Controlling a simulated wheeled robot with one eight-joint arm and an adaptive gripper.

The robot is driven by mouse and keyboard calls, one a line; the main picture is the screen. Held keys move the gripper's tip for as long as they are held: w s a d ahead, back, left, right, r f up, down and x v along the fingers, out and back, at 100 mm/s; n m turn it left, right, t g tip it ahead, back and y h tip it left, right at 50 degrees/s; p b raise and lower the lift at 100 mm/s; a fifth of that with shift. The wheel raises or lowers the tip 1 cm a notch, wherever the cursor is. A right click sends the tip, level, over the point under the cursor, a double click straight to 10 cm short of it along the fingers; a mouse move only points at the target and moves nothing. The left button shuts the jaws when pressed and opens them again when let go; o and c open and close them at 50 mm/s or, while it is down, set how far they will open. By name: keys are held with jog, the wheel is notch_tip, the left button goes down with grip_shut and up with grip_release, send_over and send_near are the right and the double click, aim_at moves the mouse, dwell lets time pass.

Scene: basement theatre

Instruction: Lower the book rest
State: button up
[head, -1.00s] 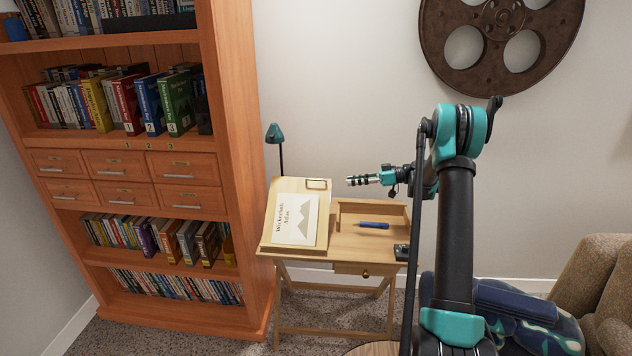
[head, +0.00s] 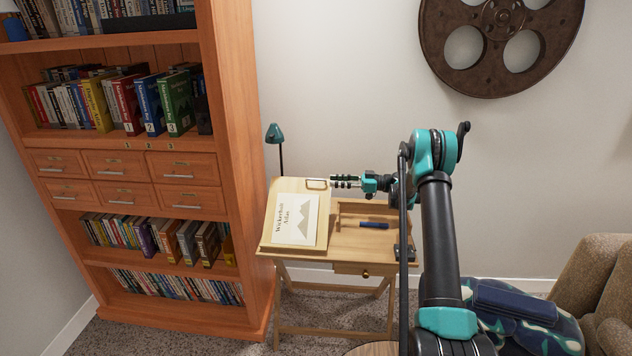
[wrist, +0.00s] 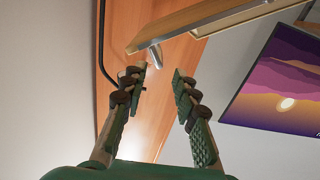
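The book rest (head: 323,230) is a pale wooden panel on the left half of a small desk. It is raised at a tilt and holds a sheet or book titled "Wickerholt Atlas" (head: 294,222). A metal loop (head: 316,184) sits at its upper right corner. My gripper (head: 333,181) is just right of that loop, fingers pointing left. In the wrist view my gripper (wrist: 160,78) is open. A metal piece (wrist: 155,54) on the panel's edge (wrist: 210,20) shows just beyond the gap between the fingertips. I cannot tell whether they touch it.
An open tray (head: 350,208) with a blue pen (head: 374,225) is right of the book rest, below my gripper. A teal lamp (head: 274,134) stands behind the desk. A tall bookcase (head: 235,150) rises close on the left. An armchair (head: 595,290) is at right.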

aim_at(307, 180)
jog(key=a, duration=0.8)
jog(key=shift+w+a, duration=0.15)
jog(key=shift+a, duration=0.15)
jog(key=shift+c, duration=0.5)
grip_shut()
jog(key=shift+f, duration=0.1)
